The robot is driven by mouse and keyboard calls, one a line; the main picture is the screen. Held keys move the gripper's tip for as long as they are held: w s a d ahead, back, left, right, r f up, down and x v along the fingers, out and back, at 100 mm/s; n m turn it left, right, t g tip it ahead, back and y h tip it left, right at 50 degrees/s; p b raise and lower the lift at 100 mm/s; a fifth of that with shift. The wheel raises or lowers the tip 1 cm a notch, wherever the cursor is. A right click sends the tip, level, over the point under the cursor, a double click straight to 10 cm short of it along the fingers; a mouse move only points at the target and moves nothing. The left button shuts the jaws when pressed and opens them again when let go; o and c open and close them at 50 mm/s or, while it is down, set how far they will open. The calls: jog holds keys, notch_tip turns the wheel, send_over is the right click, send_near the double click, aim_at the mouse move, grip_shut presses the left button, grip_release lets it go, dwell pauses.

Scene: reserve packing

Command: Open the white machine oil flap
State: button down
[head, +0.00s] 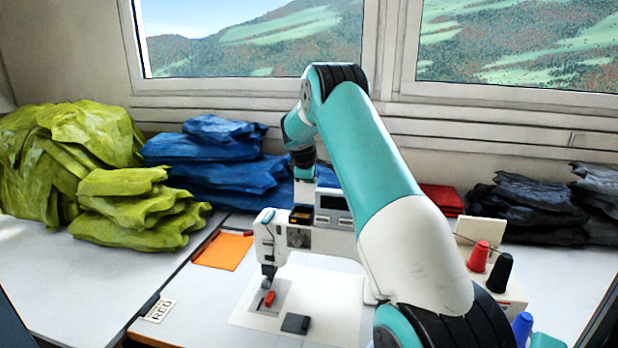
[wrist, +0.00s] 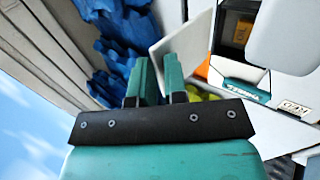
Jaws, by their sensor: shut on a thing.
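The white sewing machine (head: 325,240) stands on the table, with a dark opening holding something orange (head: 302,215) in its top. That opening also shows in the wrist view (wrist: 238,30). The white flap (wrist: 188,42) stands raised as a thin plate beside the opening in the wrist view. My gripper (wrist: 160,68) is shut on the flap, with its teal fingers at the plate's lower edge. The exact contact is partly hidden by the fingers. In the head view my arm comes down behind the machine's top, and the fingertips are hard to make out.
Green bags (head: 130,205) and blue bags (head: 215,165) are piled at the left and back. Dark folded cloths (head: 525,205) lie at the right. Thread spools (head: 479,256) stand on the machine's right end. An orange sheet (head: 224,251) lies left of the machine.

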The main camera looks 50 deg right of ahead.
jog(key=shift+d+r, duration=0.1)
jog(key=shift+r, duration=0.15)
jog(key=c, duration=1.3)
grip_release()
jog(key=shift+f, duration=0.1)
jog(key=b+v, duration=0.5)
jog(key=v, duration=1.2)
